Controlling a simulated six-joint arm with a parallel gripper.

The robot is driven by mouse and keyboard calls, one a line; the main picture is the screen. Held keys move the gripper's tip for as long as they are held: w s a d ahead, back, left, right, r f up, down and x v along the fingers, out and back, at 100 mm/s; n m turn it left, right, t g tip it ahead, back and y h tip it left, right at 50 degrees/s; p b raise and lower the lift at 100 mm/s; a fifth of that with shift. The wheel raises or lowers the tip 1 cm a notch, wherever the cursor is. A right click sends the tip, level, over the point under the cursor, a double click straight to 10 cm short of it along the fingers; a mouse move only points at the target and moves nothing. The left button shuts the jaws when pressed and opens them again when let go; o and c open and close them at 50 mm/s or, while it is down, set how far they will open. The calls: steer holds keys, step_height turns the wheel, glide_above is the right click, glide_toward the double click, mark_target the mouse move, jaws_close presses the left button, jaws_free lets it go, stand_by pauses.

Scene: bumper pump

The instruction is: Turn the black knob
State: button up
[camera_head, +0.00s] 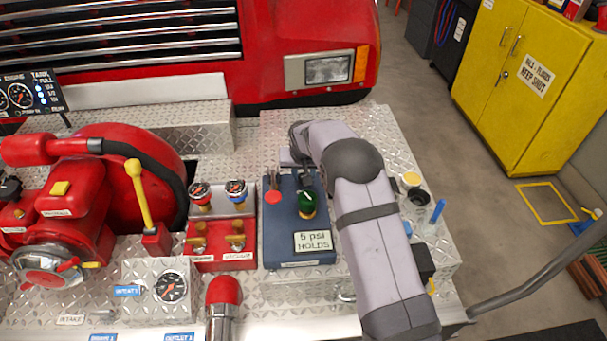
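The blue panel box (281,240) stands near the middle of the bumper and carries a "5 psi HOLDS" label. A green round part (307,203) with a brassy base sits on it, beside a red part (272,197). My gripper (306,183) is over this panel, just behind or above the green part; whether they touch is unclear. Its dark fingers are small and partly hidden by my arm, so I cannot tell whether they are open or shut. I cannot pick out a black knob with certainty; a black round part (418,197) shows right of my arm.
Left of the panel is a red block (221,258) with two gauges and brass valves. A red pump (75,190) with a yellow lever (138,190) stands farther left. A blue upright stick (437,215) is at right. A yellow cabinet (515,80) stands beyond open floor.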

steer(key=n+b, duration=0.1)
steer(key=n+y, duration=0.1)
steer(key=n, duration=0.1)
steer(key=n+y+b, duration=0.1)
steer(key=shift+w+d+f+n+b, duration=0.1)
steer(key=shift+d+f+n+b, duration=0.15)
steer(key=shift+n+b, duration=0.15)
steer(key=shift+r+n+g+y+b, duration=0.15)
steer(key=shift+n+y+b, duration=0.15)
steer(key=shift+n+b, duration=0.5)
steer(key=shift+r+n+g+y+b, duration=0.15)
steer(key=shift+n+y+b, duration=0.15)
steer(key=shift+n+b, duration=0.45)
steer(key=shift+n, duration=0.25)
steer(key=o, duration=1)
steer(key=shift+b+v, duration=1.3)
steer(key=shift+v, duration=2.35)
